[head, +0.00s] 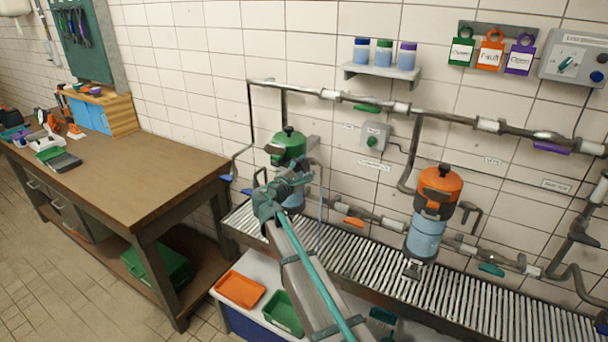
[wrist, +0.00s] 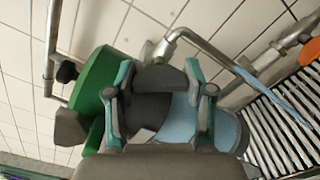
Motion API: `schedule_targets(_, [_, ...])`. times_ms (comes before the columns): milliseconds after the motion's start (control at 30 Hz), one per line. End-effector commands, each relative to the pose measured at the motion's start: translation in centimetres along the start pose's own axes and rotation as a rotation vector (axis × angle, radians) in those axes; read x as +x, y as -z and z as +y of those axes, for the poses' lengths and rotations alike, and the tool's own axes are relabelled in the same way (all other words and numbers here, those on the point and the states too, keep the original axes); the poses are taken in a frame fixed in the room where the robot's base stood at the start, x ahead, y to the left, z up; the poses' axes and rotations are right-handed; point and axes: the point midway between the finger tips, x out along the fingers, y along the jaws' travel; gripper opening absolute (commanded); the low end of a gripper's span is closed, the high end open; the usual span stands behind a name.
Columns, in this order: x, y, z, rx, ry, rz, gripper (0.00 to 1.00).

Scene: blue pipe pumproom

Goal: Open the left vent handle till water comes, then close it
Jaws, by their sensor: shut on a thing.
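The left filter (head: 290,147) has a green head with a black knob on top and a pale blue bowl. It also shows close up in the wrist view (wrist: 97,92), lying sideways in the picture. My gripper (head: 288,186) is at its front, hiding much of its middle. In the wrist view, my gripper's fingers (wrist: 160,100) are shut on a dark grey handle-like part (wrist: 158,78) between green head and blue bowl. A thin pale blue stream (head: 321,210), looking like water, falls from a bent pipe end right of the filter; it also shows in the wrist view (wrist: 272,95).
A second filter with an orange head (head: 440,186) stands to the right. A slatted metal grating (head: 345,255) runs below both. Pipes (head: 300,90) cross the wall above. A wooden workbench (head: 120,165) stands left; orange (head: 240,289) and green trays lie below.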

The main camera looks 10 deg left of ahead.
Motion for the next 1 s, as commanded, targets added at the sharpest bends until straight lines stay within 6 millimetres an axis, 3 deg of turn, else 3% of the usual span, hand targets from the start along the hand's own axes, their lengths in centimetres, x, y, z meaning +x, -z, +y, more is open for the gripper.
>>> schedule_targets(33, [-0.01, 0.45, -0.65, 0.027, -0.001, -0.001, 0.18])
schedule_targets(600, [0.01, 0.45, -0.61, 0.437, -0.001, -0.001, 0.18])
schedule_targets(1000, [-0.01, 0.16, -0.25, 0.612, 0.001, -0.001, 0.18])
